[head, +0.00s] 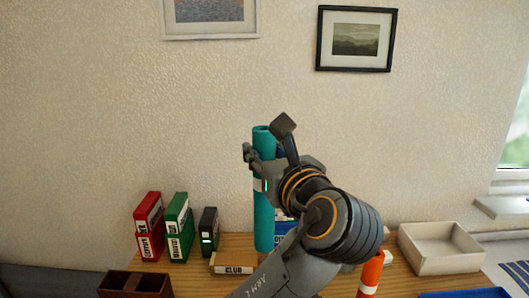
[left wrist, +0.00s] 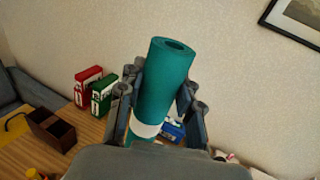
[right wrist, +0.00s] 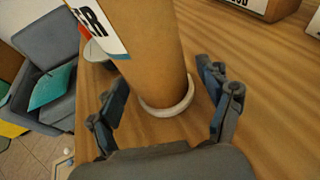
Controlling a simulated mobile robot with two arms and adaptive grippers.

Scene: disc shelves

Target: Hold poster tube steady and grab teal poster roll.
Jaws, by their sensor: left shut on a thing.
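The teal poster roll (head: 264,215) stands upright over the table in the head view, with a white band near the grip. My left gripper (head: 262,157) is shut around it below its top end. In the left wrist view the roll (left wrist: 168,75) sits between both fingers, its hollow end up. The poster tube (right wrist: 155,60) is brown with a white printed label and a pale ring at its base on the table, in the right wrist view. My right gripper (right wrist: 162,92) is open, one finger on each side of the tube, with small gaps. The head view hides the right gripper and tube.
Red boxes (head: 148,227), green boxes (head: 177,227) and a black box (head: 208,232) stand left on the table. A white tray (head: 440,248) and an orange cylinder (head: 370,272) are right. A brown divided box (head: 135,286) is front left.

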